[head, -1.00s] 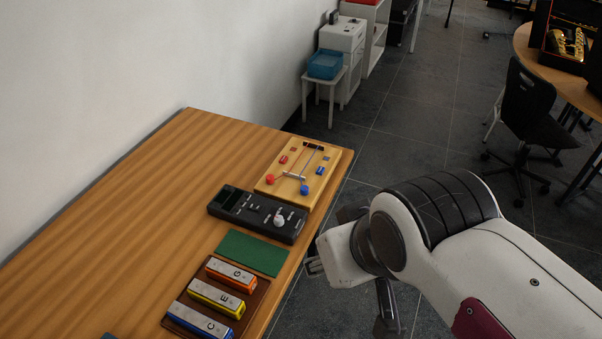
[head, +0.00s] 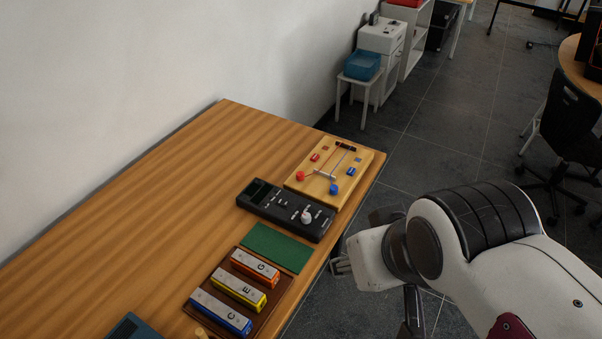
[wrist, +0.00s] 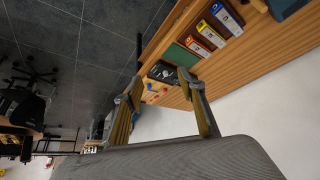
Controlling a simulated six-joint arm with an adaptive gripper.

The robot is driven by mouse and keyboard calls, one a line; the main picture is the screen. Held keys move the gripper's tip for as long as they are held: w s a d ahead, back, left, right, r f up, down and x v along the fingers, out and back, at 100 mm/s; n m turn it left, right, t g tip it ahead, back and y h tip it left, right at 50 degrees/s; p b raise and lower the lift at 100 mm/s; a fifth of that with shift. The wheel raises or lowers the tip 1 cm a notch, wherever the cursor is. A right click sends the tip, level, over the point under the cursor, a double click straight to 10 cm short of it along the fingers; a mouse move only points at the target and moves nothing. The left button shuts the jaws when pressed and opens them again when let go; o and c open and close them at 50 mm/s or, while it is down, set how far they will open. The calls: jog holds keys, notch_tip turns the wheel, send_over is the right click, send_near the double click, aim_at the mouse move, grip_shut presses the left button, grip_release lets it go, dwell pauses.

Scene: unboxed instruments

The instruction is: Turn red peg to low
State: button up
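The light wooden board (head: 354,161) lies at the table's far right edge, with strings running along it. The red peg (head: 300,176) is a round red knob at its near left corner; its setting is too small to read. A blue peg (head: 335,188) sits at the near right corner. A small red block (head: 315,157) and a small blue block (head: 351,171) also lie on the board. My gripper (head: 341,266) is beside the table's right edge, well apart from the board. In the wrist view my gripper (wrist: 163,88) has its fingers spread and empty, with the board (wrist: 153,91) small between them.
A black device (head: 285,209) with a white knob lies just nearer than the board. A green mat (head: 276,247) and a brown tray (head: 285,303) with orange, yellow and blue chime bars (head: 221,312) follow. The table's left side (head: 150,215) is clear.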

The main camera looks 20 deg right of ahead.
aim_at(300, 173)
jog(key=shift+c, duration=0.9)
jog(key=w+d+f+g, duration=0.1)
jog(key=w+f, duration=0.5)
jog(key=w, duration=0.5)
jog(key=w+d+f+n+g+y, duration=0.1)
jog(key=w+f, duration=0.5)
jog(key=w, duration=0.6)
jog(key=w+d+f+n+g+y, duration=0.1)
jog(key=w+d+f, duration=0.1)
jog(key=w+f, duration=0.5)
jog(key=shift+w+g, duration=0.3)
jog(key=shift+w, duration=1.95)
jog(key=shift+n+t, duration=0.4)
jog(key=shift+n, duration=0.2)
jog(key=w, duration=0.4)
jog(key=shift+w+d+f, duration=0.1)
jog(key=shift+w+f, duration=0.15)
jog(key=w+r+n, duration=0.1)
jog(key=w, duration=0.1)
jog(key=w+r+n+t, duration=0.1)
jog(key=shift+w+d+r, duration=0.1)
jog(key=shift+w+r, duration=0.1)
jog(key=shift+w, duration=0.15)
jog(key=shift+x, duration=3.85)
